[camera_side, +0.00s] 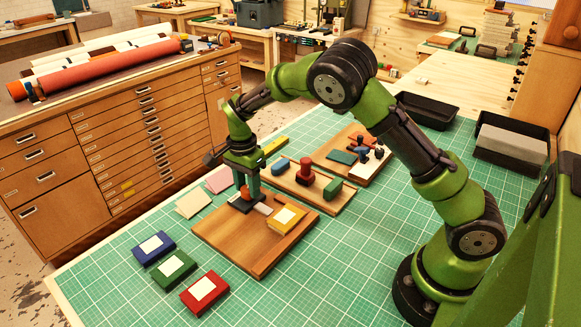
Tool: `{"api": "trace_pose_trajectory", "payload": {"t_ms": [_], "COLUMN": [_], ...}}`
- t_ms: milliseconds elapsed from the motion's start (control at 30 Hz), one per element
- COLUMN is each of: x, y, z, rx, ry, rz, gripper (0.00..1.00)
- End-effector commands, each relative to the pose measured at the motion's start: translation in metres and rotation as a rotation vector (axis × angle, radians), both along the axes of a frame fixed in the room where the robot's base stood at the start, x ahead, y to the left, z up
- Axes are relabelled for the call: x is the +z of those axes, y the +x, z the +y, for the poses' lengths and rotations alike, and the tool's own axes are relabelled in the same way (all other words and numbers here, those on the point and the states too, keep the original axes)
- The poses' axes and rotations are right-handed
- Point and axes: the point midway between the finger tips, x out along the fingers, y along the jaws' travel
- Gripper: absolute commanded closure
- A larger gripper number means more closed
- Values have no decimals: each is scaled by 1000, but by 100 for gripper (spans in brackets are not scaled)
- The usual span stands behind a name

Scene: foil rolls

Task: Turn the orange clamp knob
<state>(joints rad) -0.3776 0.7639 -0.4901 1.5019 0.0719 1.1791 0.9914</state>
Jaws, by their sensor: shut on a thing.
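The orange clamp knob (245,192) sits on a dark base (241,206) at the back left part of a wooden board (243,245). My gripper (246,188) points down over the board and is shut on the knob. The fingers stand on either side of the knob and hide part of it. The knob's exact turn angle is too small to tell.
A yellow block (285,221) lies on the same board, right of the knob. Blue (153,248), green (173,269) and red (204,293) boxes lie at the front left. A tray with a red stamp-like piece (305,172) stands behind.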

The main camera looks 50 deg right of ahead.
Motion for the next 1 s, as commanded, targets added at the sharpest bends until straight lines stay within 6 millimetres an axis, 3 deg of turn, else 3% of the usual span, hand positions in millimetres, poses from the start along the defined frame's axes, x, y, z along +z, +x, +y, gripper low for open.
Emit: {"api": "trace_pose_trajectory", "payload": {"t_ms": [67,100,267,667,767,1000], "x": [0,0,0,9,25,82], "y": [0,0,0,1,2,4], "z": [0,0,0,0,0,0], "rx": [-3,-3,-2,1,1,1], "ry": [1,1,1,0,1,1], "rz": [0,0,0,-2,-5,-6], "gripper": [91,59,35,35,35,35]}}
